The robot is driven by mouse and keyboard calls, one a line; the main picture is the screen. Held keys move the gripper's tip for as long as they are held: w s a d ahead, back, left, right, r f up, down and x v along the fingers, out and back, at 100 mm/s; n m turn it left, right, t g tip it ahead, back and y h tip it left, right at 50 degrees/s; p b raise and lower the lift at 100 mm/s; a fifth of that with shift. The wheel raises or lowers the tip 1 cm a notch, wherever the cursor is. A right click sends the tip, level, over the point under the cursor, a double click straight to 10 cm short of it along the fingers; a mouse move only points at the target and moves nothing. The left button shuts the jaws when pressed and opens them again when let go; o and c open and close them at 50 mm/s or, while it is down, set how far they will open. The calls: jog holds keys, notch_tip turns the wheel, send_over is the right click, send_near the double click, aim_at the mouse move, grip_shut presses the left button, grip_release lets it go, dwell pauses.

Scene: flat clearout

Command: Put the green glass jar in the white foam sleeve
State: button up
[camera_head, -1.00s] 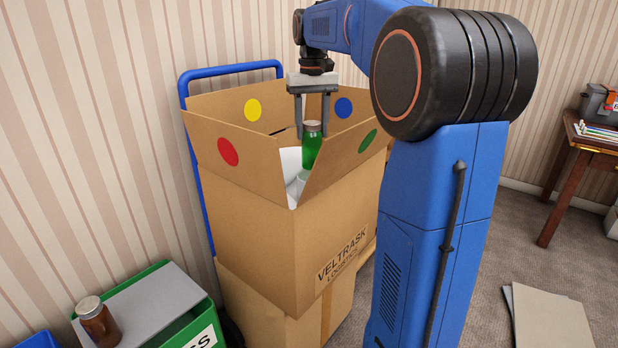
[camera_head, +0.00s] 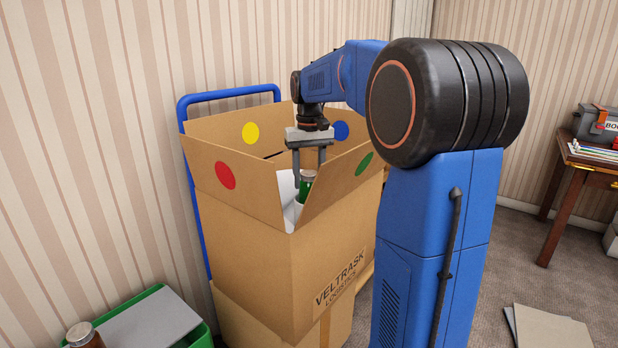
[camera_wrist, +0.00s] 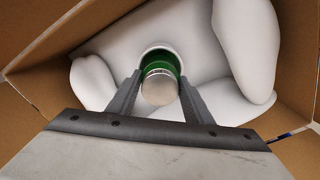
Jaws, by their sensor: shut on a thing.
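The green glass jar (camera_head: 306,183) with a silver lid is between the fingers of my gripper (camera_head: 311,180), inside the open top of the cardboard box. In the wrist view my gripper (camera_wrist: 157,92) is shut on the jar near its lid (camera_wrist: 159,88). The jar's lower part is inside the round opening of the white foam sleeve (camera_wrist: 161,50), whose rim shows around it. The sleeve (camera_head: 298,208) shows only partly in the head view. How deep the jar sits is hidden.
The tall cardboard box (camera_head: 250,240) has raised flaps with red, yellow, blue and green dots. White padding (camera_wrist: 255,45) lies around the sleeve. A blue trolley handle (camera_head: 230,94) stands behind. A green crate (camera_head: 160,318) and a brown jar (camera_head: 84,336) are at lower left. A wooden desk (camera_head: 575,180) is at right.

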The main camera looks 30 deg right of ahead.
jog(key=shift+f, duration=0.6)
jog(key=o, duration=1.6)
jog(key=shift+r, duration=0.1)
notch_tip(320, 180, up, 13)
